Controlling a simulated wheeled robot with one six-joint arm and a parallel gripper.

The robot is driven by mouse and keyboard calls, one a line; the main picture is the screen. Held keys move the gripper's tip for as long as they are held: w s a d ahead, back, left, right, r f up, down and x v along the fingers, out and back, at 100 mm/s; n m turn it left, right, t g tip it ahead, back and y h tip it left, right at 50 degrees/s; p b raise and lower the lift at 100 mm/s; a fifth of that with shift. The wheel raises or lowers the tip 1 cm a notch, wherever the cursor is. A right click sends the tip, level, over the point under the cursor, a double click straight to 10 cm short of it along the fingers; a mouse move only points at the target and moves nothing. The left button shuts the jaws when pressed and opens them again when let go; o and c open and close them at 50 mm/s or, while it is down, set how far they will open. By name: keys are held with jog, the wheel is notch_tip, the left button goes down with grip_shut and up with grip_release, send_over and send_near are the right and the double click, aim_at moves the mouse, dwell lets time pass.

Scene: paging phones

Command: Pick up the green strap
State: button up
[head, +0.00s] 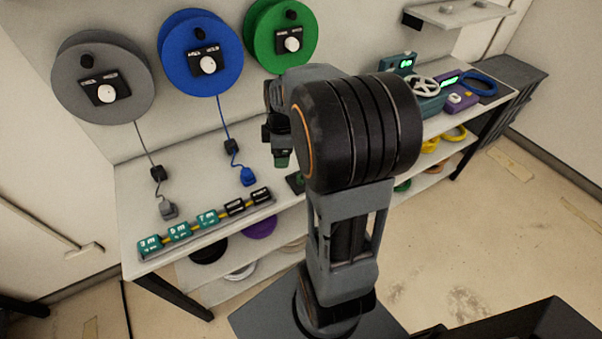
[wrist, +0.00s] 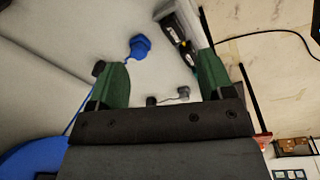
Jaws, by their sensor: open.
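The green reel (head: 265,42) is mounted on the back wall, right of the blue one. The green strap is not clearly visible; my arm covers the area below this reel. A small dark piece with a green tint (head: 296,183) shows on the bench beside my arm, and I cannot tell whether it belongs to the strap. My gripper (head: 281,159) hangs over the bench, partly hidden by my arm. In the wrist view my gripper (wrist: 163,65) has its two green fingers wide apart with nothing held between them. The blue strap's end (wrist: 138,46) shows beyond the fingers.
The grey reel (head: 104,85) and blue reel (head: 200,50) hang to the left, their straps reaching the bench (head: 140,195). A labelled block row (head: 207,222) lies along the front edge. A handwheel device (head: 425,88) stands right. A shelf below holds coloured rings.

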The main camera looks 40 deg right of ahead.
jog(key=w+d+f+n+g+y+p, duration=0.15)
jog(key=d+f+n, duration=0.35)
jog(key=d, duration=0.5)
jog(key=shift+n+t+h, duration=0.25)
jog(key=shift+n, duration=0.65)
jog(key=f, duration=0.2)
jog(key=f+p, duration=0.1)
jog(key=f, duration=0.5)
jog(key=shift+w+a+p, duration=0.1)
jog(key=shift+a+p, duration=0.2)
jog(key=shift+a+f+p, duration=0.15)
jog(key=shift+f+p, duration=0.35)
jog(key=shift+f, duration=0.9)
jog(key=shift+a+f+p, duration=0.15)
jog(key=shift+f+p, duration=0.3)
jog(key=shift+f, duration=0.95)
jog(key=c, duration=1)
jog(key=shift+r, duration=0.1)
